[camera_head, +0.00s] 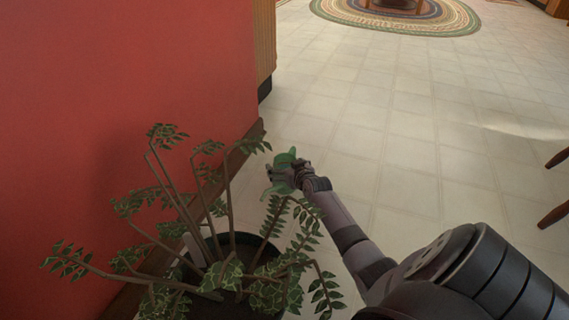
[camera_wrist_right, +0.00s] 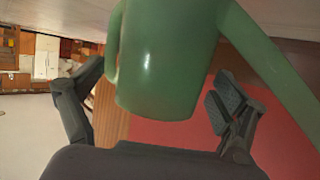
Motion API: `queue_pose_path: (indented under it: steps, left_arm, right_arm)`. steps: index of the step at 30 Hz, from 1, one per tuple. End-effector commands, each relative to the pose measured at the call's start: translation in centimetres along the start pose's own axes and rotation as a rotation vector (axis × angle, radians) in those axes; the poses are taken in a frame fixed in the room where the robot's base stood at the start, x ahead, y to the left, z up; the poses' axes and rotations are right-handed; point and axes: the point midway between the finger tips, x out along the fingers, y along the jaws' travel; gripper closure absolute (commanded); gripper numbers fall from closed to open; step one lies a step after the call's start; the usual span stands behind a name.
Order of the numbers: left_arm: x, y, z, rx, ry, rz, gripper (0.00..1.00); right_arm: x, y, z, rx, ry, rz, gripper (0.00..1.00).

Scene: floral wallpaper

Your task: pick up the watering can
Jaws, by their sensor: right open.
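The green watering can (camera_head: 284,158) is just past the end of my right arm in the head view, beside the potted plant. My right gripper (camera_head: 285,177) is at the can and covers part of it. In the right wrist view the can (camera_wrist_right: 160,65) fills the upper middle, with a long spout running to the right edge. The open fingers of my right gripper (camera_wrist_right: 155,88) are on either side of the can's body, with visible gaps. Its top is cut off by the frame. What the can rests on is hidden. My left gripper is not in view.
A leafy plant in a dark pot (camera_head: 245,245) stands at the lower left, with stems reaching close to my right forearm. A red wall (camera_head: 120,90) is on the left. Pale tiled floor (camera_head: 400,140) is open to the right, with chair legs (camera_head: 555,210) at the right edge.

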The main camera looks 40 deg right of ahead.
Motion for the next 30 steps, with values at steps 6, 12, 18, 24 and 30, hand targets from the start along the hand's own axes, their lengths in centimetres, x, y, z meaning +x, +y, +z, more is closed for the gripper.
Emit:
queue_pose_path:
  steps: [6,12,18,24,30]
  left_arm:
    - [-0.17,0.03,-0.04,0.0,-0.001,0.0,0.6]
    - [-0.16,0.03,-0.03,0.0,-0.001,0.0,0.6]
    - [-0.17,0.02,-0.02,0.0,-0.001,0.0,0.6]
    - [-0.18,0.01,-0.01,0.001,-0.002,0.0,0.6]
    - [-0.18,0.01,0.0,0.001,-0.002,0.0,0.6]
  right_arm:
    - [0.23,0.02,-0.08,0.0,-0.001,0.0,0.09]
    - [0.21,0.03,-0.07,0.0,-0.001,0.0,0.17]
    - [0.21,0.03,-0.06,0.0,-0.001,0.0,0.3]
    - [0.21,0.03,-0.05,-0.001,-0.001,0.0,0.43]
    - [0.21,0.05,-0.05,-0.001,-0.001,0.0,0.57]
